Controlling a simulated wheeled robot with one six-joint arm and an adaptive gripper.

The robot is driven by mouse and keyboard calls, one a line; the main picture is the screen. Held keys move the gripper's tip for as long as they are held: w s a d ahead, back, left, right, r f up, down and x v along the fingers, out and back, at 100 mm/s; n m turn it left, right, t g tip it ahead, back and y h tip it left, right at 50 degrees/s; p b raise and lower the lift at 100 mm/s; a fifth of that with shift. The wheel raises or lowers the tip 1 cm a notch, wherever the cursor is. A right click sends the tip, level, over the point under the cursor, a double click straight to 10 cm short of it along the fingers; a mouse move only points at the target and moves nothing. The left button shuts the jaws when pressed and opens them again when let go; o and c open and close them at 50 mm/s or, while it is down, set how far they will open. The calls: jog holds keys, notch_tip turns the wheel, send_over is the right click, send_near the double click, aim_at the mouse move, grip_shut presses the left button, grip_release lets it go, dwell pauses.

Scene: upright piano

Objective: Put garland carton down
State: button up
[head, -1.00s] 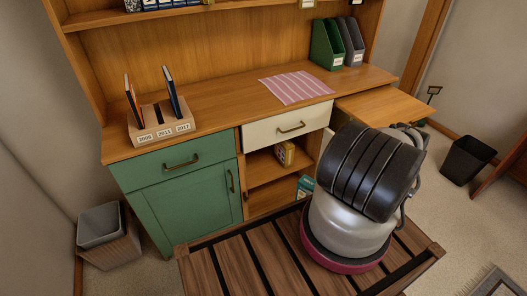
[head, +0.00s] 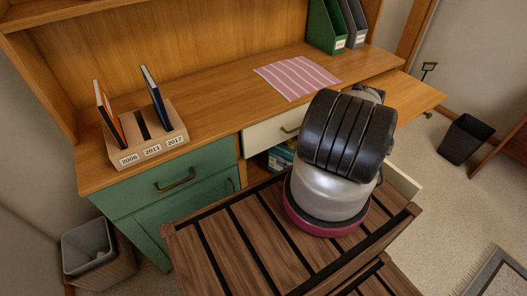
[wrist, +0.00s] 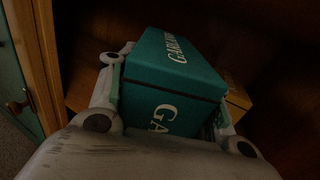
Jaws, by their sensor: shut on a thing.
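The garland carton (wrist: 170,80) is a teal box with pale lettering. In the wrist view my gripper (wrist: 165,105) is shut on it, one finger on each side. The carton is at the dark open shelf compartment of the desk. I cannot tell whether its underside touches the shelf board. In the head view a small teal part of the carton (head: 281,157) shows below the cream drawer (head: 272,133).
A yellow carton (wrist: 237,100) stands right behind the garland carton. A wooden side panel (wrist: 38,60) and green cabinet door (wrist: 12,95) are at left. A striped cloth (head: 297,76) and book holder (head: 146,135) lie on the desktop.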

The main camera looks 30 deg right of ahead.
jog(key=w+a+f, duration=0.1)
jog(key=w+a, duration=0.1)
jog(key=w, duration=0.3)
jog(key=w+a+f, duration=0.2)
jog(key=w, duration=0.3)
jog(key=shift+w+a+f, duration=0.25)
jog(key=shift+w+a, duration=0.05)
jog(key=shift+a, duration=0.05)
jog(key=shift+f, duration=0.1)
jog(key=o, duration=1.3)
jog(key=v, duration=1.2)
jog(key=shift+s, duration=0.1)
